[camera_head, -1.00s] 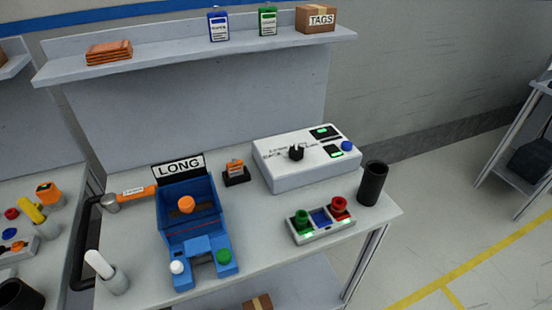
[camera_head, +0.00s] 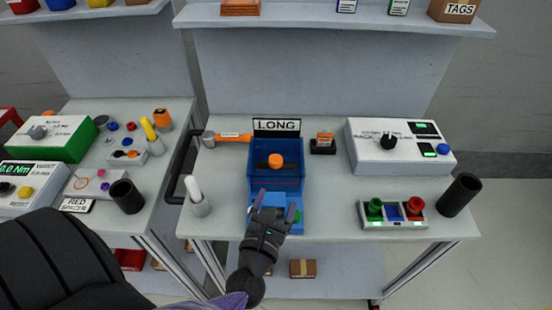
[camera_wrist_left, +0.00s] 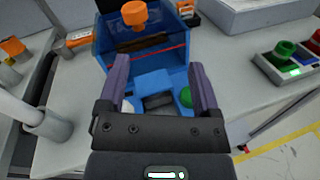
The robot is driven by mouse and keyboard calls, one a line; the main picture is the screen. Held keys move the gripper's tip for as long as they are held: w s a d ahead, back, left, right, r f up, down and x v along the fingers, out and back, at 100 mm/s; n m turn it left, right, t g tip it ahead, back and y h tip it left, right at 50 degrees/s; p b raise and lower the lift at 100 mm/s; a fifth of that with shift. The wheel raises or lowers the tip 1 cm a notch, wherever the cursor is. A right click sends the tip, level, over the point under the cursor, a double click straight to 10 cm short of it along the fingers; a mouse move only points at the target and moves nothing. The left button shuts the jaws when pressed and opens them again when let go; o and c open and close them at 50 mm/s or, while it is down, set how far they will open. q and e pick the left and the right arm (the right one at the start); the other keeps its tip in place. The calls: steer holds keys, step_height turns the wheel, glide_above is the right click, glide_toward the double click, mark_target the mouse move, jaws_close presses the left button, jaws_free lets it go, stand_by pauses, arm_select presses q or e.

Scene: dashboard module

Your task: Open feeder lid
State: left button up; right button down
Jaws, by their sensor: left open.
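The blue feeder (camera_head: 276,182) stands on the grey workbench, with a "LONG" sign (camera_head: 277,126) behind it. An orange knob (camera_head: 276,160) sits at its upper part; it also shows in the left wrist view (camera_wrist_left: 134,13). I cannot tell whether the lid is open or shut. My left gripper (camera_head: 274,203) is over the feeder's front part, its fingers pointing toward the feeder. In the left wrist view the gripper (camera_wrist_left: 160,85) is open and empty, with the blue front part (camera_wrist_left: 153,84) between and beyond its fingers. My right gripper is not in view.
A white stick in a grey cup (camera_head: 198,205) stands left of the feeder, with an orange-handled hammer (camera_head: 228,137) behind. A button box (camera_head: 393,213), black cup (camera_head: 459,195) and white control box (camera_head: 397,147) stand to the right.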

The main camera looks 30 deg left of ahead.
mark_target(274, 167)
arm_select(q)
steer(key=w+a+n, duration=0.1)
steer(key=w+a, duration=0.1)
steer(key=w, duration=0.1)
steer(key=w+a+r+n+y, duration=0.1)
steer(key=w, duration=0.2)
steer(key=w+a+n+y, duration=0.1)
steer(key=w+a+n, duration=0.1)
steer(key=shift+w+a+r, duration=0.3)
steer(key=shift+w, duration=0.1)
jaws_close()
stand_by(1.0)
